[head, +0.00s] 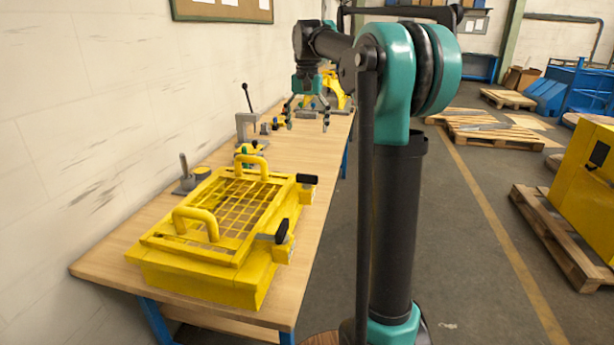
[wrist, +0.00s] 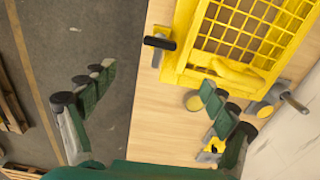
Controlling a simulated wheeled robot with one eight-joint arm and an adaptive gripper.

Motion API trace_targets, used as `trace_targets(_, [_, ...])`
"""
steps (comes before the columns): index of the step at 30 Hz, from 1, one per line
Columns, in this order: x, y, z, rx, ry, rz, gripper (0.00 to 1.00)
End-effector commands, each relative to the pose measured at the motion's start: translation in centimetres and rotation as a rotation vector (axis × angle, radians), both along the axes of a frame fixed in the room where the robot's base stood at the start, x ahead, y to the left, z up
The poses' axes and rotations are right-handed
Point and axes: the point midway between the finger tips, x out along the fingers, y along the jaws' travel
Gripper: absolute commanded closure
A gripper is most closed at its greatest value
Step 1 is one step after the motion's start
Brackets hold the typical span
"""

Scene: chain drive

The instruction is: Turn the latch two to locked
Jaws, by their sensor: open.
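A yellow guard (head: 190,262) with a mesh top and two handles sits on the bench. Two latches with black handles are on its right side: a far latch (head: 307,180) and a near latch (head: 281,232). Neither carries a readable number, so I cannot tell which is latch two. In the wrist view one latch (wrist: 159,43) shows at the guard's corner, its black handle pointing sideways; the other is out of that view. My gripper (head: 307,118) is open and empty, above the bench beyond the guard. Its spread fingers (wrist: 155,82) are apart from the latch.
The wooden bench (head: 312,155) runs along a white wall. A grey lever device (head: 186,176) stands left of the guard; an upright black lever (head: 247,100) stands farther back. Pallets (head: 490,130) lie on the floor to the right. The bench between guard and gripper is partly clear.

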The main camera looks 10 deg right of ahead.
Motion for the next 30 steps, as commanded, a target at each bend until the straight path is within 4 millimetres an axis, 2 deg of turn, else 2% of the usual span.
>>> trace_targets(5, [0.1, 0.0, -1.3, 0.0, 0.002, -0.001, 0.14])
trace_targets(24, [0.0, 0.0, -13.5, 0.0, 0.001, -0.001, 0.14])
trace_targets(30, [0.0, 0.0, -16.2, 0.0, 0.001, -0.001, 0.14])
